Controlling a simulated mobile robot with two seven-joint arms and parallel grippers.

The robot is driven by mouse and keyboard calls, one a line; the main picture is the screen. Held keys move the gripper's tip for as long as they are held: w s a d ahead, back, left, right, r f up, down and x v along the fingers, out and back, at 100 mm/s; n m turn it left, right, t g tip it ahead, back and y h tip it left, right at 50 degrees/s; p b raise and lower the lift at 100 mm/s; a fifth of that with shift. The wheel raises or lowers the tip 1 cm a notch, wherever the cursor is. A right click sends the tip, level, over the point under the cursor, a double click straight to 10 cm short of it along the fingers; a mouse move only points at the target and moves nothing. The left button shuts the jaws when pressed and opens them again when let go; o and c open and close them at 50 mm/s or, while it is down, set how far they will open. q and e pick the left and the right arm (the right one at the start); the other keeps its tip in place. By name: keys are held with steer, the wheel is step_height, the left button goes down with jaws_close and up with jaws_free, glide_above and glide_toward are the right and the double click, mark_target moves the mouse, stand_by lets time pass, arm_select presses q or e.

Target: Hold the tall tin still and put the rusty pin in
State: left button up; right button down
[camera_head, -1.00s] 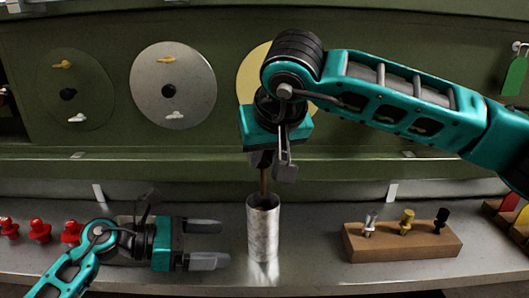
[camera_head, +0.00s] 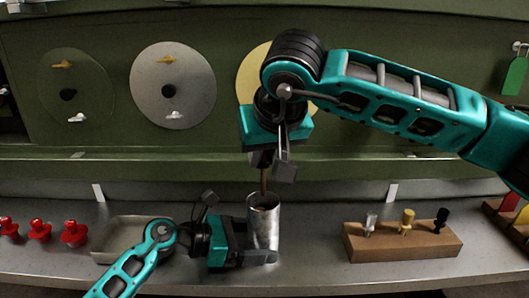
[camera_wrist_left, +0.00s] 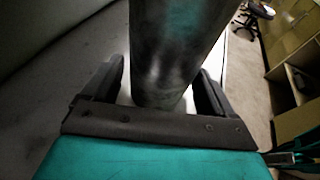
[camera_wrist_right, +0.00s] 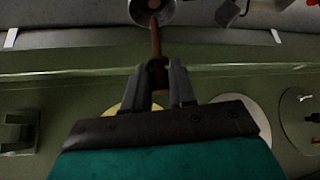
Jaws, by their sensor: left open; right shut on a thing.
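The tall tin (camera_head: 264,224) is a grey metal cylinder standing upright on the bench; it also shows in the left wrist view (camera_wrist_left: 172,50). My left gripper (camera_head: 262,257) is open, with its fingers on either side of the tin's lower part. In the left wrist view a gap shows between the tin and the fingers. My right gripper (camera_head: 270,170) is above the tin, shut on the rusty pin (camera_head: 264,182). The brown pin points down, its lower end at the tin's mouth. It also shows in the right wrist view (camera_wrist_right: 155,42); whether its tip is inside is unclear.
A wooden block (camera_head: 400,242) with silver, yellow and black pins stands at the right. A shallow tray (camera_head: 118,256) lies behind my left arm. Several red pieces (camera_head: 40,231) stand at the far left. Discs (camera_head: 174,70) are on the green wall behind.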

arm_select(q)
steer(key=shift+d, duration=0.1)
steer(key=c, duration=0.7)
stand_by(0.5)
